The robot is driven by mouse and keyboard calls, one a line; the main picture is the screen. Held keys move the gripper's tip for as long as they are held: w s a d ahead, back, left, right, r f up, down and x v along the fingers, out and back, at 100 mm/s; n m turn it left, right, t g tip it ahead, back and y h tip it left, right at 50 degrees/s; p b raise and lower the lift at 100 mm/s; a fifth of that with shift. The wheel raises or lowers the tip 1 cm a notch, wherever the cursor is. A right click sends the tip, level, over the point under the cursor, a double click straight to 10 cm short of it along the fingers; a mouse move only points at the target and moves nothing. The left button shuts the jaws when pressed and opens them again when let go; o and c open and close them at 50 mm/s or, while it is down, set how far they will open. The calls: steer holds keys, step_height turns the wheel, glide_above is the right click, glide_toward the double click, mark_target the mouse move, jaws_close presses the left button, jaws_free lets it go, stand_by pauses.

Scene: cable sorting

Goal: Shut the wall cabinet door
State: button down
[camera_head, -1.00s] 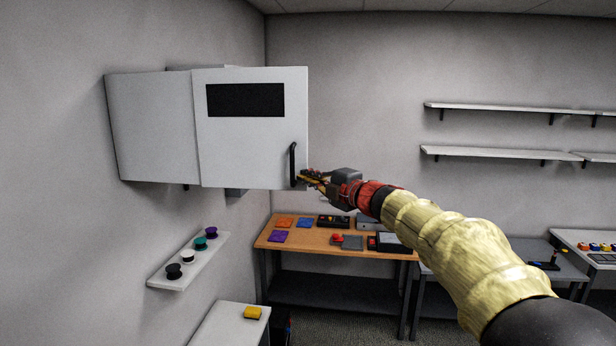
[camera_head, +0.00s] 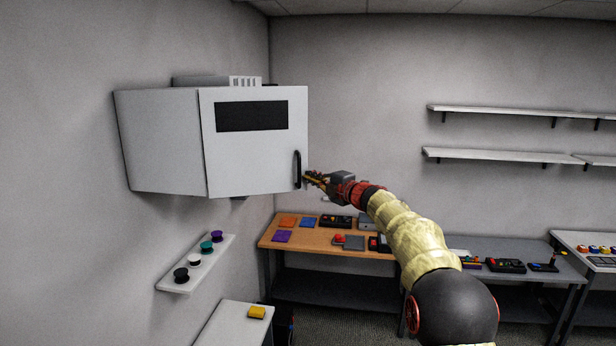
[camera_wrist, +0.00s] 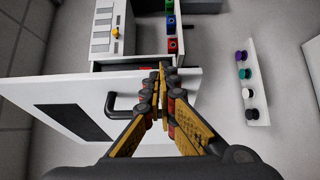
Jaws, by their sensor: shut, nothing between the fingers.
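The white wall cabinet (camera_head: 160,142) hangs on the left wall. Its door (camera_head: 245,160), with a dark panel (camera_head: 251,116) and a black handle (camera_head: 297,169) near the free edge, stands partly open. In the wrist view the door (camera_wrist: 35,88) and handle (camera_wrist: 122,102) are at left, with a gap behind the door showing part of the inside. My gripper (camera_head: 308,179) is shut and empty, beside the handle at the free edge. In the wrist view its fingertips (camera_wrist: 162,72) overlap that edge; I cannot tell whether they touch it.
A grey vented box (camera_head: 215,82) shows above the cabinet. Below is a small shelf (camera_head: 190,275) with several spools.

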steer(key=shift+w+a, duration=0.25)
steer(key=shift+w, duration=1.05)
steer(key=shift+w+a, duration=0.2)
steer(key=shift+w, duration=1.15)
steer(key=shift+w+a, duration=0.25)
steer(key=shift+w, duration=1.05)
steer(key=shift+f, duration=0.1)
